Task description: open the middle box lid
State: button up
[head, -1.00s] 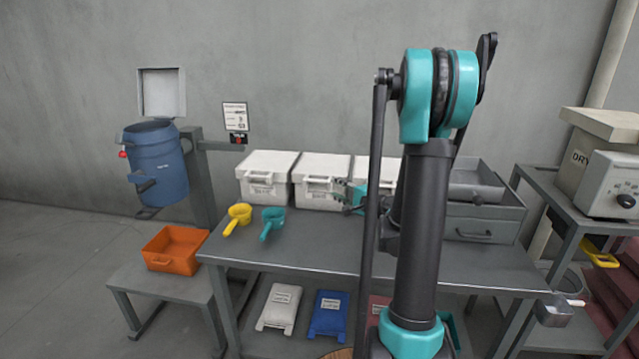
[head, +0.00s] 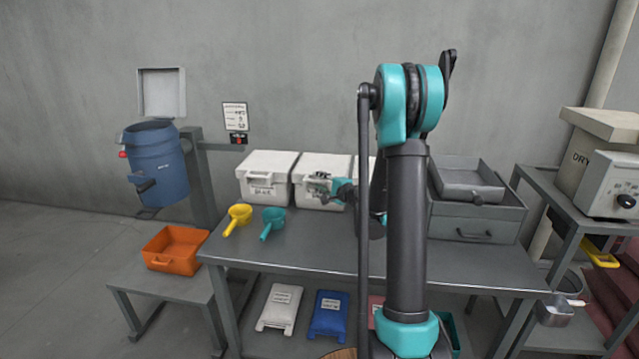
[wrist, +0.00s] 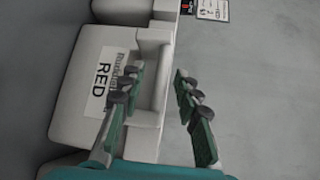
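The middle box (head: 321,164) is a white lidded box standing between two similar ones at the back of the workbench. Its lid is down. My gripper (head: 321,189) is in front of this box, near its upper front, and partly covers it. A white box with a label reading "RED" (wrist: 86,105) fills the left of that view, with a projecting lip (wrist: 152,90) between the fingers. I cannot tell whether the fingers touch it.
The left white box (head: 267,165) stands close beside the middle one; the right one is mostly behind my arm. A yellow scoop (head: 238,216) and a teal scoop (head: 272,222) lie on the workbench (head: 300,252). A grey drawer unit (head: 478,222) stands at right.

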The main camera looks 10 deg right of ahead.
grip_shut()
dwell(0.3)
